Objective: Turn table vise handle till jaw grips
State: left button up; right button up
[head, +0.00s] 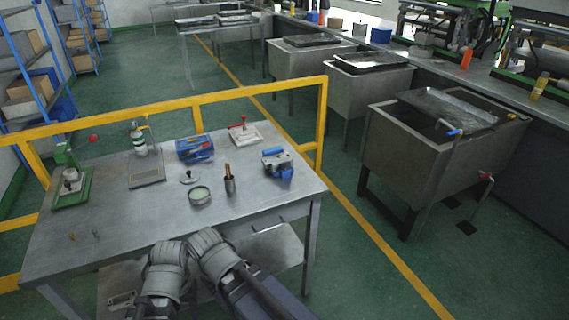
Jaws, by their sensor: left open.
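A small blue and grey table vise (277,163) stands near the right end of the steel workbench (255,205). Its handle and jaw gap are too small to make out clearly. My left gripper (117,301) is low at the bottom left, in front of and below the bench top, open and empty. It is well away from the vise and touches nothing on the bench. My right gripper does not show; only grey arm parts of mine are seen at the bottom middle.
A blue box of tools (195,148), a red-handled clamp (243,132), a round tin (200,195) and a dark cup (230,184) stand near the vise. A green press (72,188) is at the left. A yellow rail (240,92) runs behind. The bench front is mostly clear.

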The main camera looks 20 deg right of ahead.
aim_at(284, 165)
jog(key=i+l, duration=0.1)
jog(key=l, duration=0.8)
jog(key=i+l, duration=0.15)
jog(key=l, duration=0.8)
jog(key=i+l+u, duration=0.1)
jog(key=l, duration=0.8)
jog(key=i+l, duration=0.1)
jog(key=l, duration=0.8)
jog(key=i+l, duration=0.1)
jog(key=l, duration=0.85)
